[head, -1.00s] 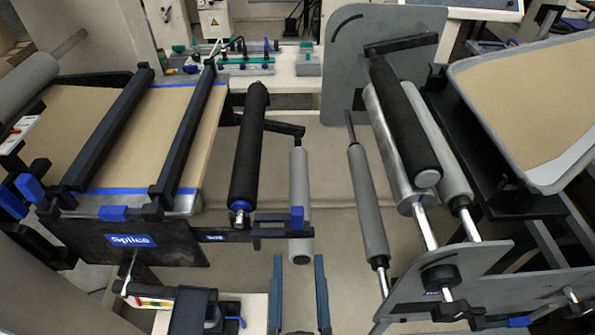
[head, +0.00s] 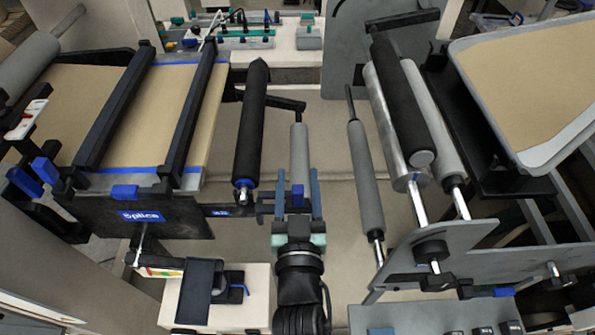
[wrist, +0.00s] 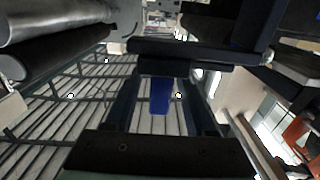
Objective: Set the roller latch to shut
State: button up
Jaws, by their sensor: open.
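The roller latch appears to be the dark bracket with a blue tab (head: 297,197) near the front end of a grey roller (head: 299,150). The blue tab also shows in the wrist view (wrist: 160,96), hanging below a dark bar. My gripper (head: 297,182) is open, with one finger on each side of the tab. In the wrist view my gripper (wrist: 160,88) has the tab between its fingers, with a gap on both sides. I cannot tell whether either finger touches the latch.
Another grey roller (head: 366,180) lies to the right, near the grey side plate (head: 440,255). Open floor shows between the grey rollers.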

jog(key=shift+w, duration=0.45)
grip_shut()
dwell(1.2)
